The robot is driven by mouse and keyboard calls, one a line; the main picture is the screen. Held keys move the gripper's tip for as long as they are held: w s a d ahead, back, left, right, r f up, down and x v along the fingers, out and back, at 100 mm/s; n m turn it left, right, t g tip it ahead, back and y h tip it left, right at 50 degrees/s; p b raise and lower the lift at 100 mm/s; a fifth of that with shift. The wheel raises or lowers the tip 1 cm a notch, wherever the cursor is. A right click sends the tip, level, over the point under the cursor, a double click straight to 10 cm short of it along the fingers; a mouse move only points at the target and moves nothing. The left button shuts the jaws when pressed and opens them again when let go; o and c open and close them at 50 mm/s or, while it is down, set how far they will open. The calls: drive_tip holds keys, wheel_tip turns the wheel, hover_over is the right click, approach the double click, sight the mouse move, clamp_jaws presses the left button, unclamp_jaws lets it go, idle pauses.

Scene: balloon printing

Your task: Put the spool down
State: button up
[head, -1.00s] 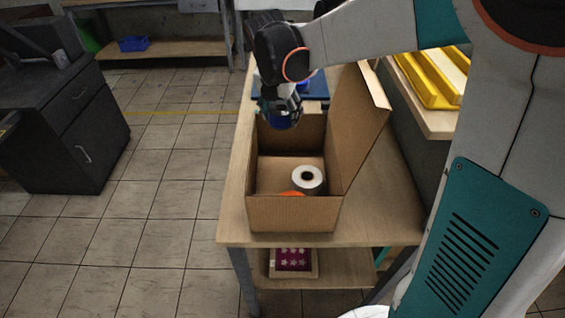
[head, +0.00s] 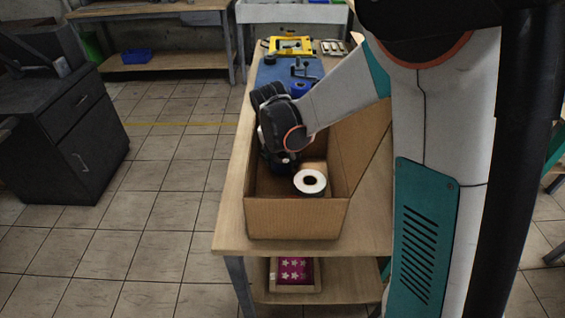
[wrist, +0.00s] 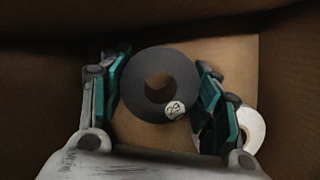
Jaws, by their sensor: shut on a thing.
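My gripper (wrist: 162,84) is shut on a dark spool (wrist: 143,82), its fingers on either side of the rim. The spool has a round hole and a white label reading 29. In the head view my gripper (head: 280,152) is down inside the open cardboard box (head: 292,218), towards its back left, and the held spool is mostly hidden by my wrist. I cannot tell whether the spool touches the box floor. A white spool (head: 310,182) lies in the box to the right and nearer the front; the wrist view shows it partly behind my right finger (wrist: 250,128).
The box stands on a wooden table (head: 232,228). A patterned box (head: 292,268) sits on the lower shelf. A dark cabinet (head: 95,150) stands left.

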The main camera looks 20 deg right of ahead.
drive_tip(key=shift+f, duration=0.25)
drive_tip(key=o, duration=0.9)
drive_tip(key=shift+c, duration=0.2)
drive_tip(key=p+v, duration=0.4)
drive_tip(key=v, duration=0.8)
